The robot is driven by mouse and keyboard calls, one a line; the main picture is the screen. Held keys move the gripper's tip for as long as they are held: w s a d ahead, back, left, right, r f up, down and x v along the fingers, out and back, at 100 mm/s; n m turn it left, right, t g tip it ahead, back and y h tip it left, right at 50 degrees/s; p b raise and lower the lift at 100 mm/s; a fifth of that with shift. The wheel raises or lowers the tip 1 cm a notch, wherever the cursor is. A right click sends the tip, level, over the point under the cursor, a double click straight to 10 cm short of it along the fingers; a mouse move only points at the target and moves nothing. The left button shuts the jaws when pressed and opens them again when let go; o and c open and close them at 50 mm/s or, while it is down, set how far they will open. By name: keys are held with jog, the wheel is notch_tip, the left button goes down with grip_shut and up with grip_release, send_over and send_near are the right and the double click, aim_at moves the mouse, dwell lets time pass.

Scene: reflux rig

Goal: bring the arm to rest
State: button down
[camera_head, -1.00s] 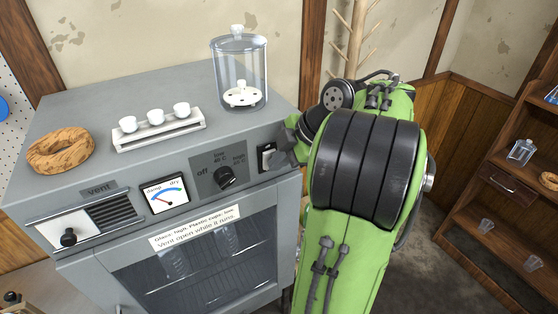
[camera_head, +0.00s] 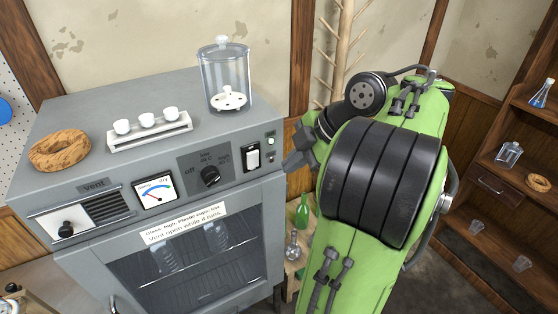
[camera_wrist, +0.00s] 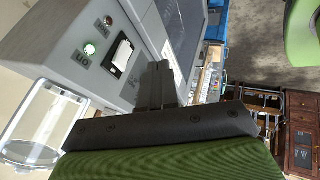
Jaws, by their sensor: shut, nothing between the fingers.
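My gripper (camera_head: 292,163) is shut and empty. In the head view its dark fingers sit just right of the grey drying cabinet's (camera_head: 75,120) control panel, near the white rocker switch (camera_head: 252,156), with a small gap apparent. My green arm with its black-banded joint stands folded at the right of the cabinet. In the wrist view the shut fingers (camera_wrist: 160,85) point along the panel, beside the rocker switch (camera_wrist: 121,56). A lit green lamp (camera_wrist: 89,48) and a dark red lamp (camera_wrist: 108,20) show there.
On the cabinet top are a cork ring (camera_head: 60,150), a white rack with three small cups (camera_head: 150,130) and a glass jar (camera_head: 224,75). A green bottle (camera_head: 302,214) and a flask (camera_head: 293,246) stand low between cabinet and arm. Wooden shelves (camera_head: 490,185) stand at right.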

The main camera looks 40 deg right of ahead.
jog(key=w+a+m+b, duration=0.2)
jog(key=a+m, duration=0.5)
jog(key=a, duration=1)
jog(key=s+a+f+m+h+b, duration=0.1)
jog(key=s+a+f+m, duration=0.3)
jog(key=s, duration=0.6)
jog(key=shift+a+f+m+g+h, duration=0.2)
jog(key=shift+f+m+g+h, duration=0.2)
jog(key=shift+f+m+h, duration=1.1)
